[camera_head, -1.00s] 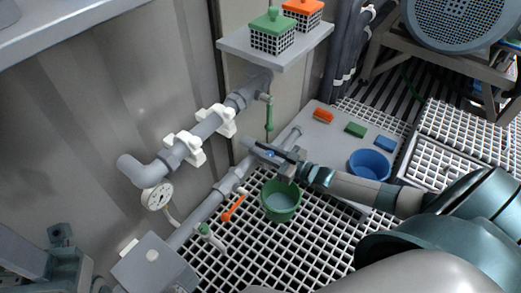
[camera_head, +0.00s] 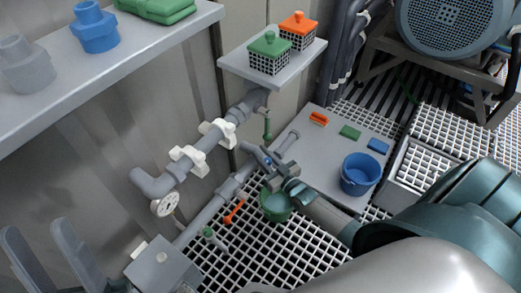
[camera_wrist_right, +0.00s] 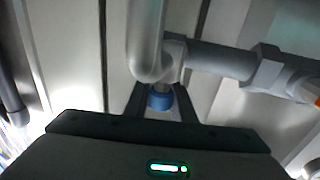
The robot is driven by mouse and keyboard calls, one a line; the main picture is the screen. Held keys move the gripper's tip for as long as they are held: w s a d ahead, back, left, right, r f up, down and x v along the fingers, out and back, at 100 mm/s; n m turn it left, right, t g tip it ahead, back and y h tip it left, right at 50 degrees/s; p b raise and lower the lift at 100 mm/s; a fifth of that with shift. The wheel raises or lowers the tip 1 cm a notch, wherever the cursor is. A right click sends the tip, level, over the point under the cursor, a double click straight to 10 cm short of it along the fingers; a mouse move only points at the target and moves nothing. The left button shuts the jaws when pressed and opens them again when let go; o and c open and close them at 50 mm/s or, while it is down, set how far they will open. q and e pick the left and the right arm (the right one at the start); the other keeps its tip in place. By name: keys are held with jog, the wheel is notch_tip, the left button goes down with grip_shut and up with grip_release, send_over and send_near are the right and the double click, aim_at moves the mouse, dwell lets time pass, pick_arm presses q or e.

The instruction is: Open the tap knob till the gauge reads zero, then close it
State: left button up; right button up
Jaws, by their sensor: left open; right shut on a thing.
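My right gripper (camera_head: 264,158) is shut on a small blue knob (camera_wrist_right: 160,99), which sits between its fingertips below a grey pipe in the right wrist view. In the head view the gripper hides most of the knob, above a green bucket (camera_head: 276,207) with liquid in it. The round white gauge (camera_head: 164,205) hangs under the grey pipe's left end; its reading is too small to make out. My left gripper (camera_head: 44,232) is at the lower left, open and empty, apart from the gauge and pipes.
A blue bucket (camera_head: 361,174) stands on a grey plate with orange, green and blue blocks. Wall shelves hold green and orange lidded baskets (camera_head: 269,53) and blue and grey fittings (camera_head: 95,28). Orange (camera_head: 234,211) and green handles are on the lower pipe. Grating covers the floor.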

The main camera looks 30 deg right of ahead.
jog(key=m+h+p, duration=0.2)
jog(key=h, duration=0.1)
jog(key=shift+d, duration=0.3)
pick_arm(q)
jog(key=d+f+g+y, duration=0.1)
jog(key=d+f+g, duration=0.3)
jog(key=f+g, duration=0.1)
jog(key=shift+w+f+n+p, duration=0.35)
jog(key=shift+w+f, duration=0.1)
jog(key=shift+f, duration=0.2)
pick_arm(e)
jog(key=shift+d+m+h, duration=0.25)
jog(key=shift+m+h, duration=0.35)
jog(key=shift+h, duration=0.4)
pick_arm(q)
jog(key=shift+d, duration=0.1)
pick_arm(e)
jog(key=o, duration=1)
jog(key=shift+s, duration=0.1)
